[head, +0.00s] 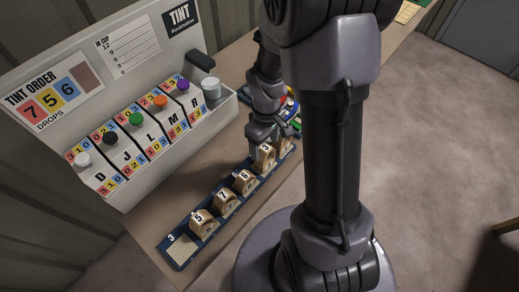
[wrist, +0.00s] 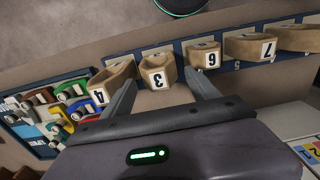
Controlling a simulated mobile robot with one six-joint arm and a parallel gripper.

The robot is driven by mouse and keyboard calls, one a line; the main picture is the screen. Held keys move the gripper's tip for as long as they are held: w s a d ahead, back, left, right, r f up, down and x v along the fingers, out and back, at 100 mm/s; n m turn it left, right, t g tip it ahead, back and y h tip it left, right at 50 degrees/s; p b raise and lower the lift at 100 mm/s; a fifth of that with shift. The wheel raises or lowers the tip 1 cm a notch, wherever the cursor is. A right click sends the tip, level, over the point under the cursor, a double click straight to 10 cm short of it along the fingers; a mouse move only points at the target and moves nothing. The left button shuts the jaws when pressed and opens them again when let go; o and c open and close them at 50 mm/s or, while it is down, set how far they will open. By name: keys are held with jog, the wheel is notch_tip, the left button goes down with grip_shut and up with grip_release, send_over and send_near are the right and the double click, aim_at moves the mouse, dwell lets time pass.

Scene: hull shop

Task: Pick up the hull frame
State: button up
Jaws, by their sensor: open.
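Several wooden, ring-like hull frames with white number tags stand in a row on a long blue rack (head: 183,252). In the head view I read frame 5 (head: 203,224), frame 7 (head: 226,203) and frame 6 (head: 245,183); frame 3 (head: 265,160) stands beyond them, partly under my gripper. My gripper (wrist: 160,68) is open and empty. In the wrist view frame 3 (wrist: 158,76) appears between its two fingers, with frame 4 (wrist: 110,82) by the left finger and frame 6 (wrist: 205,56) by the right one. I cannot tell whether the fingers touch any frame.
A grey tint dispenser (head: 110,200) with coloured knobs and a grey cup (head: 211,90) stands left of the rack. A dark tray of coloured pieces (wrist: 40,118) lies beyond frame 4. The near end of the rack has a bare pale slot. Open floor (head: 445,150) lies right.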

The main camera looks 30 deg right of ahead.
notch_tip(320, 180, down, 10)
jog(key=b, duration=0.3)
jog(key=shift+d+r+b, duration=0.1)
jog(key=shift+r+b, duration=0.15)
jog(key=shift+b, duration=0.1)
jog(key=shift+r, duration=0.15)
jog(key=c, duration=1.3)
jog(key=shift+o, duration=0.2)
jog(key=shift+r, duration=0.1)
